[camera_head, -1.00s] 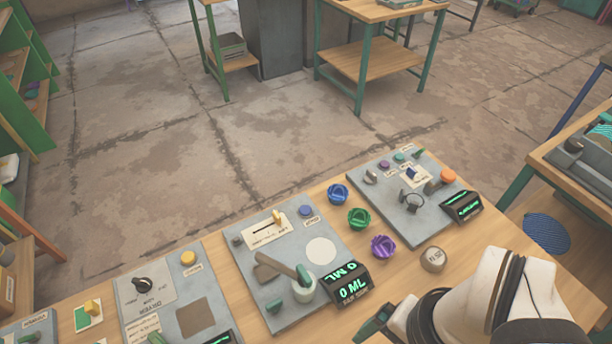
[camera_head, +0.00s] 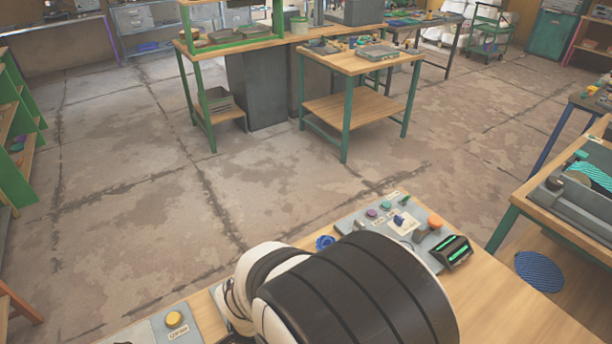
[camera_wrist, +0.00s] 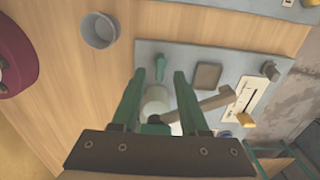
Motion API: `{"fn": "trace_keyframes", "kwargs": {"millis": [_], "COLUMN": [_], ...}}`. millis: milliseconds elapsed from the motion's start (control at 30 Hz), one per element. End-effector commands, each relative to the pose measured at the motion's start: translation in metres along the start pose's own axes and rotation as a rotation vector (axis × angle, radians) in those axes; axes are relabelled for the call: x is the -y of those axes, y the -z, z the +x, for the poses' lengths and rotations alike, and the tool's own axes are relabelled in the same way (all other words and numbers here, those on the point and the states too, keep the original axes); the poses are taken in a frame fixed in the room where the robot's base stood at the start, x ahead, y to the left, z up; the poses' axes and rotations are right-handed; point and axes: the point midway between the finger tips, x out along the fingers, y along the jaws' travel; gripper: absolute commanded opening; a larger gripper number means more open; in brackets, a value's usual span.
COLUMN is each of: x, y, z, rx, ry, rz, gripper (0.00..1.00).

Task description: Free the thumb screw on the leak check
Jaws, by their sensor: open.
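In the wrist view my gripper (camera_wrist: 159,73) is open, its two green fingers pointing at a grey panel (camera_wrist: 224,55). A small green knob (camera_wrist: 161,65), shaped like a thumb screw, shows between the fingertips; nothing is held, and I cannot tell the height of the tips above it. A pale cylinder (camera_wrist: 156,101) with a brown-grey lever (camera_wrist: 203,107) is partly behind the fingers. No label reading leak check is legible. In the head view my arm hides most of this panel and my gripper.
The panel also bears a dark knob (camera_wrist: 270,70) and a slider with a yellow handle (camera_wrist: 245,119). A grey cup (camera_wrist: 98,30) stands on the wood beside it. In the head view, another panel with a green-lit display (camera_head: 452,251) is right of my arm.

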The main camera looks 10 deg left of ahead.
Motion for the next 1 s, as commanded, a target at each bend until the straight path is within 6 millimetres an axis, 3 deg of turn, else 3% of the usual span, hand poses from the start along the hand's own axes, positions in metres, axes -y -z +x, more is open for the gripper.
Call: {"fn": "trace_keyframes", "kwargs": {"millis": [200,467,733,1000], "x": [0.000,0.000,0.000,0.001], "y": [0.000,0.000,0.000,0.000], "z": [0.024,0.027,0.026,0.026], "rx": [0.000,0.000,0.000,0.000], "ry": [0.001,0.001,0.002,0.002], "rz": [0.000,0.000,0.000,-0.001], "gripper": [0.44,0.44,0.00,0.00]}}
